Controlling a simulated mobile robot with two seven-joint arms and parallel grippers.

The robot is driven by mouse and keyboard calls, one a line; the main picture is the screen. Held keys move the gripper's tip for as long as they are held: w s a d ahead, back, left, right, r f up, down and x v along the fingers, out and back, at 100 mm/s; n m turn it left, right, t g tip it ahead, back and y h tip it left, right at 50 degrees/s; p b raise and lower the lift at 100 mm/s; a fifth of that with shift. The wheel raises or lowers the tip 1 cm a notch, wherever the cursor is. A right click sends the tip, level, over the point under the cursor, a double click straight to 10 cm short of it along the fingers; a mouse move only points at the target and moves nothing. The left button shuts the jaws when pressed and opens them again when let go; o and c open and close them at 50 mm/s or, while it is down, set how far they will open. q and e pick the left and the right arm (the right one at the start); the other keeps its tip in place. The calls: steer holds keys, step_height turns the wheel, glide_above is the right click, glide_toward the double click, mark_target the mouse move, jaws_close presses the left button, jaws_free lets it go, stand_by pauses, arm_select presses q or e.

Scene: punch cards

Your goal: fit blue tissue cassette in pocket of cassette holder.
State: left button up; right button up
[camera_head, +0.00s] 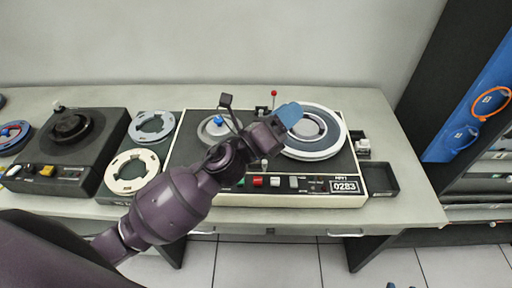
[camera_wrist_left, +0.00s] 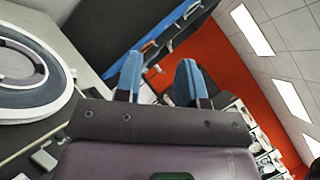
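My left gripper (camera_head: 289,113) reaches over the tape machine from the left. Its blue fingertips are near the large reel. In the left wrist view the two blue-padded fingers (camera_wrist_left: 158,80) stand apart with nothing held between them. Two small blue tips, apart, show at the bottom edge of the head view and look like my right gripper (camera_head: 402,285). I cannot make out a blue tissue cassette or a cassette holder with pockets for certain in either view.
The cream tape machine (camera_head: 300,200) fills the middle of the grey table (camera_head: 413,190). A black tray (camera_head: 377,179) is at its right, with a small white item (camera_head: 362,147) behind. A second dark machine (camera_head: 55,180) and loose reels are at left. A dark cabinet stands at right.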

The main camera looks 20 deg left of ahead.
arm_select(q)
steer(key=s+d+f+m+g+h, duration=0.15)
steer(key=d+m+g+h, duration=0.5)
steer(key=m+g, duration=0.8)
step_height(320, 180, down, 8)
steer(key=w+m+g+y, duration=0.1)
steer(key=m+g+y, duration=0.2)
steer(key=m+y, duration=0.75)
steer(key=shift+w+a+f+m+y+b, duration=0.15)
steer(key=shift+w+a+f+m+y, duration=0.55)
steer(key=shift+w+a+m+y, duration=1.4)
steer(key=shift+w+a+f+m+y+b, duration=0.15)
steer(key=shift+w+a+f+m+y, duration=0.7)
steer(key=shift+a, duration=2.3)
steer(key=shift+w+a+f+m+y+b, duration=0.15)
steer(key=shift+w+a+f+m+y, duration=0.35)
steer(key=shift+w+a+m+y, duration=1.2)
steer(key=shift+s+a+f+b, duration=0.2)
steer(key=shift+a+f, duration=0.1)
steer(key=shift+f, duration=0.25)
steer(key=shift+s+a+f+b, duration=0.2)
steer(key=shift+a+f, duration=0.15)
steer(key=shift+f, duration=0.15)
steer(key=shift+s+a+f+b, duration=0.2)
steer(key=shift+a+f, duration=0.1)
steer(key=shift+f, duration=0.65)
step_height(320, 180, down, 3)
steer(key=b, duration=0.3)
steer(key=shift+f+b, duration=0.35)
